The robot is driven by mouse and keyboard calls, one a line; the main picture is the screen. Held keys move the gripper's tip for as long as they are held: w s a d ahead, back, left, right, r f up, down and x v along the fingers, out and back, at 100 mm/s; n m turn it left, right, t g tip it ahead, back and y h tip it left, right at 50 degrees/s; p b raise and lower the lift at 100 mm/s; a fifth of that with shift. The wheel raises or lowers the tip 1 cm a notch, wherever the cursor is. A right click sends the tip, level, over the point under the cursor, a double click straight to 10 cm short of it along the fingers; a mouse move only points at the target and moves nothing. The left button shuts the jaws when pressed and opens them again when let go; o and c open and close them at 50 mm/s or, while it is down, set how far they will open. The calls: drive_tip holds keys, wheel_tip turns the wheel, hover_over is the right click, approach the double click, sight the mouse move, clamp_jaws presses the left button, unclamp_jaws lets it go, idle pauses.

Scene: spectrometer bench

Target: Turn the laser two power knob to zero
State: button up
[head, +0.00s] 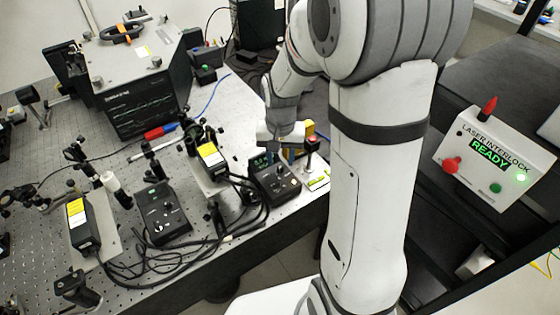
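My gripper (284,152) is above the back edge of a small black control box (277,184) with knobs on its top face. The fingers are small and partly hidden, so I cannot tell whether they are apart or touch a knob. A second black control box (160,213) with knobs and a small green display stands further left on the optical bench. I cannot read a label on either box, so I cannot tell which is laser two's. The knob pointers are too small to read.
Yellow-labelled laser modules (210,154) (78,213) stand on the perforated bench (120,265), with black cables looping in front. A laser interlock box (490,160) reading READY is at right. A large black instrument (140,95) stands behind.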

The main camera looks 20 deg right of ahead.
sight(281, 167)
wheel_tip(281, 167, up, 6)
drive_tip(key=shift+f, duration=0.15)
idle(0.5)
drive_tip(key=shift+s+r, duration=0.25)
drive_tip(key=s+r+n+t, duration=0.1)
drive_tip(key=s+r+n, duration=0.1)
drive_tip(key=s, duration=0.5)
drive_tip(key=s+r+n+t, duration=0.2)
drive_tip(key=s+r, duration=0.3)
drive_tip(key=s, duration=0.2)
drive_tip(key=shift+s, duration=0.4)
idle(0.4)
